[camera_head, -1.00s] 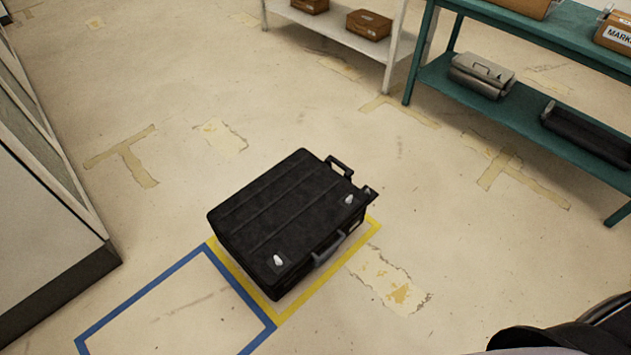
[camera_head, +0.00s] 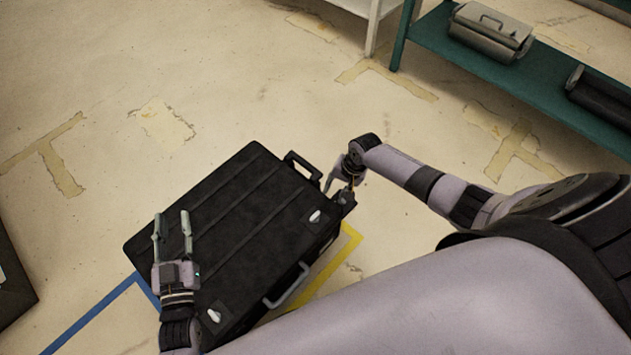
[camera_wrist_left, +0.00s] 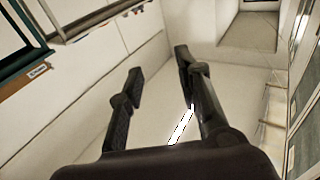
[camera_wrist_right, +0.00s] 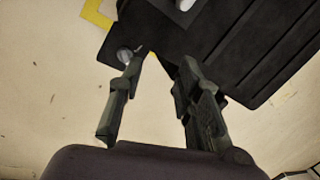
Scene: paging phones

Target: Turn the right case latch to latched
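The black case (camera_head: 235,220) lies flat on the floor. Its right latch (camera_head: 315,216) is a small white piece on the lid near the right corner. The left latch (camera_head: 214,315) is similar, beside my left wrist. In the right wrist view the case (camera_wrist_right: 250,60) fills the upper right, with a white latch (camera_wrist_right: 185,4) at the top edge. My right gripper (camera_head: 338,180) is open beside the case's right corner; its fingers (camera_wrist_right: 162,62) look empty. My left gripper (camera_head: 172,214) is open and empty, over the case's left part; its fingers also show in the left wrist view (camera_wrist_left: 157,60).
Yellow tape (camera_head: 335,275) and blue tape (camera_head: 95,312) mark the floor. A green shelf (camera_head: 440,55) stands at the upper right. Floor behind the case is clear.

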